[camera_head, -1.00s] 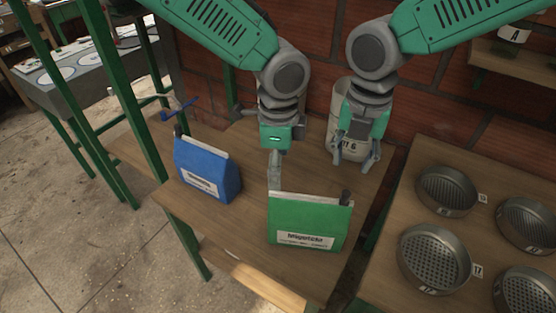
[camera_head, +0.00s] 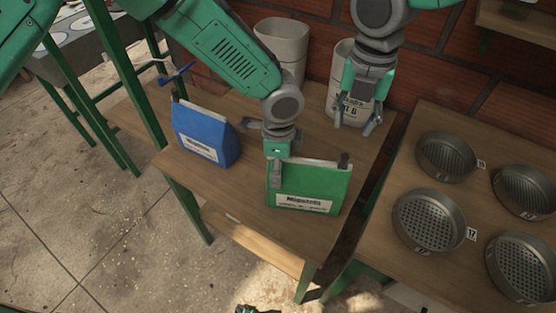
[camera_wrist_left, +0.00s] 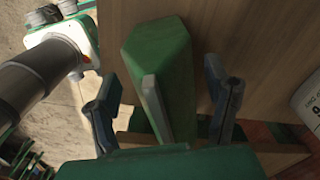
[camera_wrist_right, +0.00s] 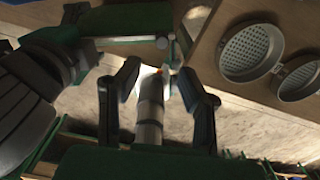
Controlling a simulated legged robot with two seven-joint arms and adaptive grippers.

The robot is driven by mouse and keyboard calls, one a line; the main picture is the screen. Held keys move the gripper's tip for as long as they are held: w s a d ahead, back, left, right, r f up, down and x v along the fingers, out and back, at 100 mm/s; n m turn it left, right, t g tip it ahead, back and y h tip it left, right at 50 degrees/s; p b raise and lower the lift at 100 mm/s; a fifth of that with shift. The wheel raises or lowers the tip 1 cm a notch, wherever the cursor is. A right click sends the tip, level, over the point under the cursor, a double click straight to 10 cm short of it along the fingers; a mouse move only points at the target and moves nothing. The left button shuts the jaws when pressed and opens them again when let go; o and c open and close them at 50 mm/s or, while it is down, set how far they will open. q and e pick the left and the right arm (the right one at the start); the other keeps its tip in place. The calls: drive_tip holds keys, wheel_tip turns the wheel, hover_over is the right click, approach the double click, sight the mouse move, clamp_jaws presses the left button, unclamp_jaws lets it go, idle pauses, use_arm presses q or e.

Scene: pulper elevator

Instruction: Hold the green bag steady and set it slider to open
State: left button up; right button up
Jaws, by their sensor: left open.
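The green bag (camera_head: 313,187) stands upright on the wooden table, with a white label on its front and a pale strip along its top. A dark piece (camera_head: 343,160), perhaps the slider, sits at the strip's right end. My left gripper (camera_head: 275,172) is at the bag's left end and covers part of it. In the left wrist view, the left gripper (camera_wrist_left: 163,85) is open, with its fingers apart on either side of the green bag (camera_wrist_left: 165,55); contact is unclear. My right gripper (camera_head: 356,120) is open and empty behind the bag's right side, also seen in its wrist view (camera_wrist_right: 157,82).
A blue bag (camera_head: 203,136) stands to the left on the table (camera_head: 240,205). Pale containers (camera_head: 281,45) stand at the back, one behind my right gripper. Several round sieves (camera_head: 430,220) lie on the right-hand table. A brick wall closes the back.

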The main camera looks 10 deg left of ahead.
sight(346, 155)
use_arm(q)
drive_tip(key=shift+d, duration=0.4)
clamp_jaws()
use_arm(e)
drive_tip(key=shift+d, duration=0.4)
use_arm(q)
drive_tip(key=shift+a, duration=0.15)
use_arm(e)
drive_tip(key=shift+o, duration=0.5)
drive_tip(key=shift+a, duration=0.15)
use_arm(q)
drive_tip(key=shift+a, duration=0.1)
drive_tip(key=shift+s, duration=0.1)
use_arm(e)
wheel_tip(346, 155, down, 10)
drive_tip(key=m, duration=0.5)
drive_tip(key=shift+f, duration=0.2)
